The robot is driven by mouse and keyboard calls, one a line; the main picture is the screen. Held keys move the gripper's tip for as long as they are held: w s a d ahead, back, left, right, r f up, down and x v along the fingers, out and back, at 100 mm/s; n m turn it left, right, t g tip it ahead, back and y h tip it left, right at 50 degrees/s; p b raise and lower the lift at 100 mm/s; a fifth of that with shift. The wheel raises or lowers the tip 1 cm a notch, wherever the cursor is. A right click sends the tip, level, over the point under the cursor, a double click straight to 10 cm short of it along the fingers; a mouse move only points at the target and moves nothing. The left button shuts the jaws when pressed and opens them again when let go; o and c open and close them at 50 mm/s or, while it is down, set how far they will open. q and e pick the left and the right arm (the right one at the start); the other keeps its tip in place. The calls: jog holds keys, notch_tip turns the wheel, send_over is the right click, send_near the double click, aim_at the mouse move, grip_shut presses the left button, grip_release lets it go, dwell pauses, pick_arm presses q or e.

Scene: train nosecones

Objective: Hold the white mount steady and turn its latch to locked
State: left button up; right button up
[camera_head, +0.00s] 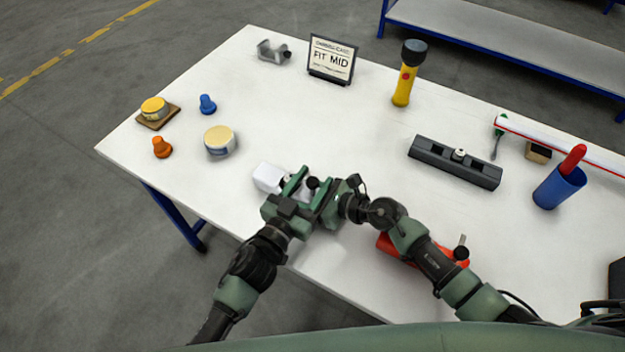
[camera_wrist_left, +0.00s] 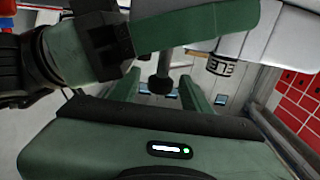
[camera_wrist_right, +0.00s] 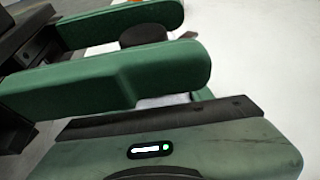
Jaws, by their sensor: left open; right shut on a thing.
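The white mount (camera_head: 268,177) lies near the table's front edge, its right part hidden by my grippers. It also shows in the left wrist view (camera_wrist_left: 285,42), with dark print on one part. A black round knob (camera_head: 313,183), seemingly the latch, stands between the grippers. My left gripper (camera_wrist_left: 162,95) is open, with the knob on its stem (camera_wrist_left: 160,84) showing between its fingers; contact cannot be told. My right gripper (camera_wrist_right: 197,60) is shut on the white mount, though the grip itself is mostly hidden. The latch's locked or unlocked marking is not readable.
A red-orange part (camera_head: 392,245) lies under my right arm. A dark grey block (camera_head: 455,162) and a blue cup (camera_head: 560,187) are to the right. A round yellow-topped part (camera_head: 220,141) sits left of the mount. The table middle is clear.

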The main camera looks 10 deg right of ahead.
pick_arm(q)
grip_shut()
jog(key=shift+d+n+y, duration=0.1)
jog(key=shift+n+y, duration=0.2)
jog(key=shift+r+n+t+y, duration=0.1)
jog(key=shift+n+t+y, duration=0.45)
jog(key=shift+y, duration=0.25)
grip_release()
jog(key=shift+s, duration=0.1)
